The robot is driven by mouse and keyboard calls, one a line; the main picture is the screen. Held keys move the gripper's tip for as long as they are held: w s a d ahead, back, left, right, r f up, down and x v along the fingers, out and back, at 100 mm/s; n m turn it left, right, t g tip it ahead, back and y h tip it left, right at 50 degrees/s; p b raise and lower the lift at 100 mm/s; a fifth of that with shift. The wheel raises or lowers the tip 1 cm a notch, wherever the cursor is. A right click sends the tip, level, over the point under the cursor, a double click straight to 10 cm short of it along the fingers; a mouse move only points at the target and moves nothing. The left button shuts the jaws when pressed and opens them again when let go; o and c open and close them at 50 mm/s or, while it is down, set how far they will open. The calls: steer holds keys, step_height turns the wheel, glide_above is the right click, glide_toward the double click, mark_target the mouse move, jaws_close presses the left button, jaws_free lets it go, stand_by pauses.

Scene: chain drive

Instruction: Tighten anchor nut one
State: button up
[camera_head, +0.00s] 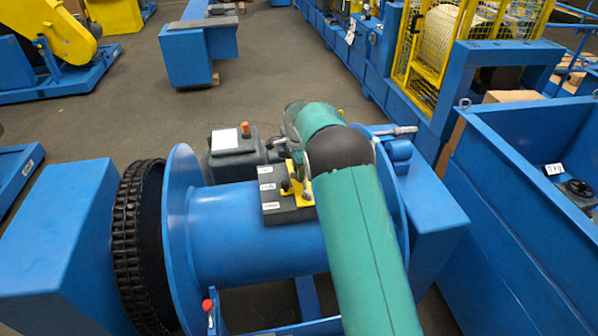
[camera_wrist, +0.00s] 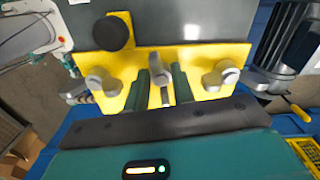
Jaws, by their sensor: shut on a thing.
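In the wrist view a yellow plate (camera_wrist: 190,55) carries three grey nut-like pieces in a row: a left one (camera_wrist: 103,80), a middle one (camera_wrist: 160,88) and a right one (camera_wrist: 221,76). My gripper (camera_wrist: 166,72) has its two dark green fingers on either side of the middle piece and is shut on it. The left and right pieces stand apart from the fingers. I cannot read which is number one. In the head view the yellow plate (camera_head: 299,192) sits on a dark labelled block (camera_head: 270,205) on the blue drum; my arm hides my fingertips.
The blue drum (camera_head: 240,235) has a black chain (camera_head: 130,245) round its left end. A dark box with a white label (camera_head: 228,139) stands behind it. A blue bin (camera_head: 510,190) is at right. A dark round knob (camera_wrist: 113,32) is near the plate. Open floor lies behind.

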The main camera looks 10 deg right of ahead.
steer(key=shift+m, duration=1)
steer(key=shift+w, duration=0.1)
steer(key=o, duration=0.6)
steer(key=shift+o, duration=0.2)
step_height(320, 180, up, 14)
steer(key=shift+w, duration=0.1)
